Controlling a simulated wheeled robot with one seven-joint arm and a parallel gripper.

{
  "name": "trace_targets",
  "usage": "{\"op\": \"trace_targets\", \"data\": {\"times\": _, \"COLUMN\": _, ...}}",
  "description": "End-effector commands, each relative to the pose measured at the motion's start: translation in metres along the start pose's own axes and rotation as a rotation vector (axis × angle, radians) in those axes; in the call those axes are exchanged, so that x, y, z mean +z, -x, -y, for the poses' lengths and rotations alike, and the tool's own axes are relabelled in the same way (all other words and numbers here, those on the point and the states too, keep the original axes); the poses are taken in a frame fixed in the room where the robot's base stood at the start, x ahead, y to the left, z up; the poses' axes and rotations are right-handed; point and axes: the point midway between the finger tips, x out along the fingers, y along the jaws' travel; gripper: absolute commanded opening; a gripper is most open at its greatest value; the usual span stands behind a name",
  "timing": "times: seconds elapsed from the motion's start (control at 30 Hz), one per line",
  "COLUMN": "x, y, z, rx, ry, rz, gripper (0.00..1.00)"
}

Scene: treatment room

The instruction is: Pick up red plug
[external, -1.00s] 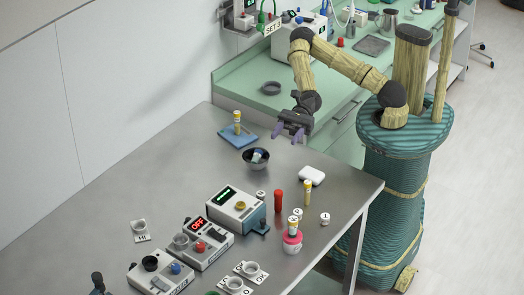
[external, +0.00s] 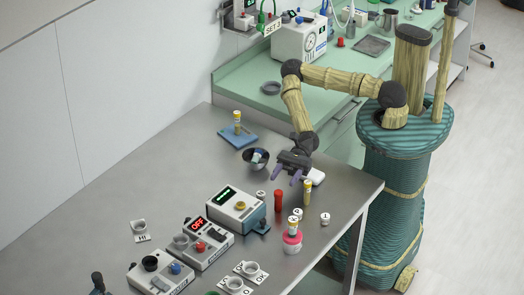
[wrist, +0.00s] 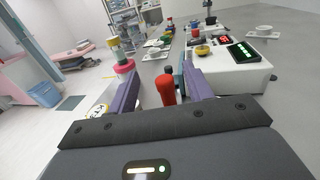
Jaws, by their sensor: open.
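The red plug (external: 278,200) is an upright red cylinder with a rounded top, standing on the grey metal table. My gripper (external: 285,181) is open and empty, its purple fingers just behind and above the plug in the external view. In the wrist view the red plug (wrist: 167,90) shows between the two purple fingers, apart from both. Its lower end is hidden by my gripper's dark body there.
A yellow vial (external: 307,192) stands close right of the plug. A white box with a green display (external: 236,211) is close left. A pink-based stack (external: 292,241) stands in front. A dark bowl (external: 256,160) is behind left. The table's right edge is near.

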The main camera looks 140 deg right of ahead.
Motion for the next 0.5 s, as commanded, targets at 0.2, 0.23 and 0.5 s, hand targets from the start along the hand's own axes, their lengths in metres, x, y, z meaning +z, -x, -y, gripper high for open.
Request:
{"op": "trace_targets", "data": {"times": 0.2, "x": -0.023, "y": 0.000, "z": 0.000, "rx": -0.001, "ry": -0.002, "rz": 0.000, "gripper": 0.51}}
{"op": "trace_targets", "data": {"times": 0.23, "x": -0.024, "y": 0.000, "z": 0.000, "rx": 0.000, "ry": -0.002, "rz": 0.001, "gripper": 0.51}}
{"op": "trace_targets", "data": {"times": 0.5, "x": -0.025, "y": 0.000, "z": 0.000, "rx": 0.000, "ry": -0.001, "rz": 0.000, "gripper": 0.51}}
